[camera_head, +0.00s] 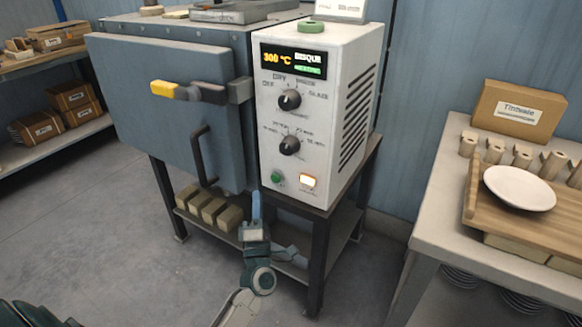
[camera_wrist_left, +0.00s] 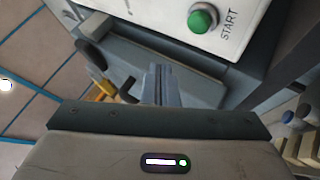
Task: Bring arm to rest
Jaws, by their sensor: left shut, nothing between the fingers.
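My left gripper (camera_head: 257,207) is shut and empty. In the head view it points up in front of the lower part of the kiln, just left of the control box (camera_head: 318,110). In the left wrist view its fingers (camera_wrist_left: 161,85) stand together, with the green START button (camera_wrist_left: 203,19) up and to the right, apart from them. The green button (camera_head: 277,177) also shows low on the control box, beside a lit switch (camera_head: 308,182). The display reads 300 °C and BISQUE. The kiln door (camera_head: 165,110) is shut. My right gripper is not in view.
A table (camera_head: 420,235) at the right bears a wooden board (camera_head: 475,200) with a white plate (camera_head: 520,188) and a cardboard box (camera_head: 515,115). Blocks (camera_head: 208,208) lie on the kiln stand's low shelf. Shelves with boxes (camera_head: 70,95) stand at the left. The floor (camera_head: 110,215) at front left is clear.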

